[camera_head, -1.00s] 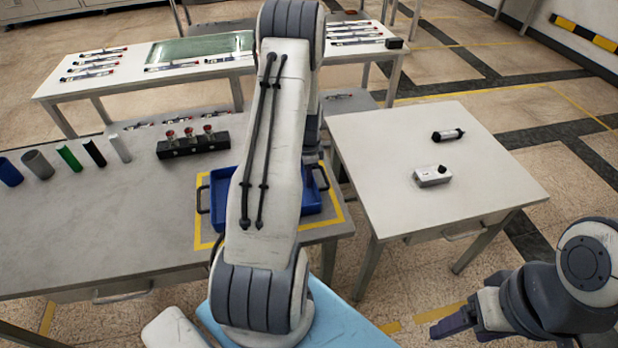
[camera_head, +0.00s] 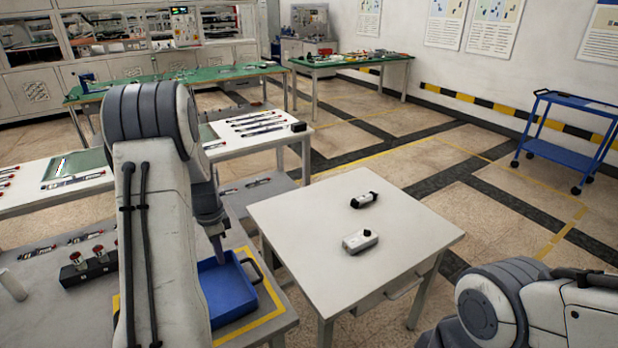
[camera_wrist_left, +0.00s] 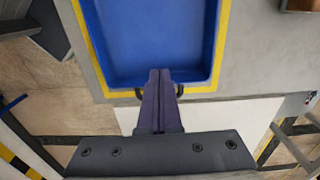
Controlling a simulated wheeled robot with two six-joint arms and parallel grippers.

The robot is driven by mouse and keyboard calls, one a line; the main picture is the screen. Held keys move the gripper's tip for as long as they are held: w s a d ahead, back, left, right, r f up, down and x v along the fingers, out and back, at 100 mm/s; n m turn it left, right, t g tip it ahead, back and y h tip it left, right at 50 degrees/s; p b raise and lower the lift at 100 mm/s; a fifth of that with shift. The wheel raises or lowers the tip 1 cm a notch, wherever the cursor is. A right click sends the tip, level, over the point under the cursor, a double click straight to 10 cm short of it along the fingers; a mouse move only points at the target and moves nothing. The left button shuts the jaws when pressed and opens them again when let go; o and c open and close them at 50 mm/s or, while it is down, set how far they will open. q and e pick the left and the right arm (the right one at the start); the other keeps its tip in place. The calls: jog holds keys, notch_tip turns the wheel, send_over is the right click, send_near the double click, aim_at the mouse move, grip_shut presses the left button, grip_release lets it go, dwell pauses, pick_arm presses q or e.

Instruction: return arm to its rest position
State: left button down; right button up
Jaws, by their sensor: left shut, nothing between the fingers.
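My left arm rises at the left of the head view, with its left gripper (camera_head: 218,252) pointing down at the blue tray (camera_head: 228,298). In the left wrist view the two fingers (camera_wrist_left: 159,76) are pressed together with nothing between them. Their tips overlap the near rim of the blue tray (camera_wrist_left: 150,81) in that picture; I cannot tell their height above it. The visible part of the tray's floor is empty. My right arm shows at the bottom right; its gripper is out of the picture.
The tray sits inside a yellow outline on the grey workbench (camera_head: 60,320). A black holder with red-topped pieces (camera_head: 88,268) stands left of my arm. A blue cart (camera_head: 570,148) stands far right.

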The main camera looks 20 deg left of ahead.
pick_arm(q)
jog(key=s+d+r, duration=0.1)
jog(key=d+r, duration=0.4)
jog(key=d, duration=0.8)
jog(key=s+d+r, duration=0.1)
jog(key=d+r, duration=0.3)
jog(key=d, duration=0.9)
jog(key=s+d+r, duration=0.1)
jog(key=s+d, duration=0.5)
jog(key=s, duration=0.3)
jog(key=s+d+r+h, duration=0.1)
jog(key=s+d+r, duration=0.1)
jog(key=s+d, duration=0.4)
jog(key=s, duration=0.3)
jog(key=shift+s+d, duration=0.25)
jog(key=shift+s, duration=0.05)
